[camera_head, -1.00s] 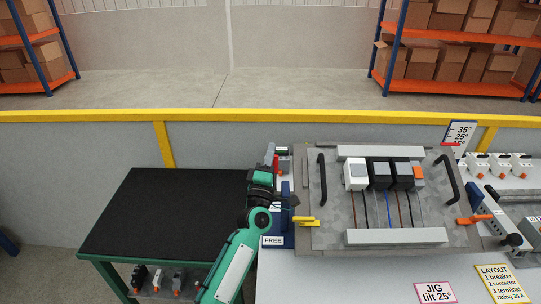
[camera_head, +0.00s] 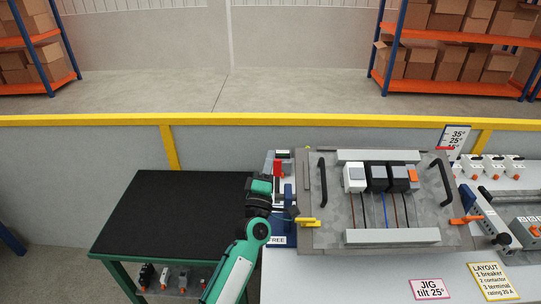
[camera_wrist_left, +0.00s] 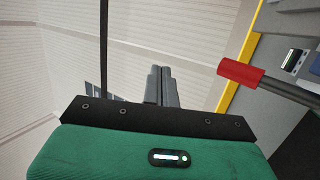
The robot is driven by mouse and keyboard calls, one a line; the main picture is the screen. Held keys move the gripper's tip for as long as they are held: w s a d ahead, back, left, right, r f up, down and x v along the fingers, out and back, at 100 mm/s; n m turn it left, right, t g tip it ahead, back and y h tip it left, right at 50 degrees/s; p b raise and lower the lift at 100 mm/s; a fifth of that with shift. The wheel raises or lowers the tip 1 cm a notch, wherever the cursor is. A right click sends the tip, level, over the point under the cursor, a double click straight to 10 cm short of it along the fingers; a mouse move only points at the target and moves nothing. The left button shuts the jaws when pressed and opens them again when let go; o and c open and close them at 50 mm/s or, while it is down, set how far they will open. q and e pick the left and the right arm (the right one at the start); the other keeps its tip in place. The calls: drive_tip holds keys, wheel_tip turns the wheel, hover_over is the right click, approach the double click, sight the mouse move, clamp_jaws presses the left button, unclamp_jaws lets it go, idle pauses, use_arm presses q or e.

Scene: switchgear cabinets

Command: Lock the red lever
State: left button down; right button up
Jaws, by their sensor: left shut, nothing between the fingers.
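The red lever (camera_head: 277,168) stands at the back left corner of the tilted jig board (camera_head: 335,205), beside a blue upright part. In the left wrist view its red grip (camera_wrist_left: 241,71) and dark rod come in from the right. My left gripper (camera_head: 265,180) is just left of and nearer than the lever in the head view. In the left wrist view its fingers (camera_wrist_left: 161,86) are shut and empty, with a gap between them and the red grip. Whether the lever is locked cannot be told. My right gripper is not in view.
The jig board carries a row of modules with wires, two black handles, a yellow clamp (camera_head: 305,221) and an orange one (camera_head: 467,219). A dark-topped green table (camera_head: 165,215) stands to the left, its top clear. A yellow rail (camera_head: 330,120) runs behind.

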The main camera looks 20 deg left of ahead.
use_arm(q)
drive_tip(key=s+r+p, duration=0.3)
drive_tip(key=s, duration=0.3)
drive_tip(key=shift+r, duration=0.3)
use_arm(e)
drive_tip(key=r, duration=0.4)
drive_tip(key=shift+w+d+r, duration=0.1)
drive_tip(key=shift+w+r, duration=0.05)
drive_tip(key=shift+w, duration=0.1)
use_arm(q)
drive_tip(key=shift+s+d, duration=0.1)
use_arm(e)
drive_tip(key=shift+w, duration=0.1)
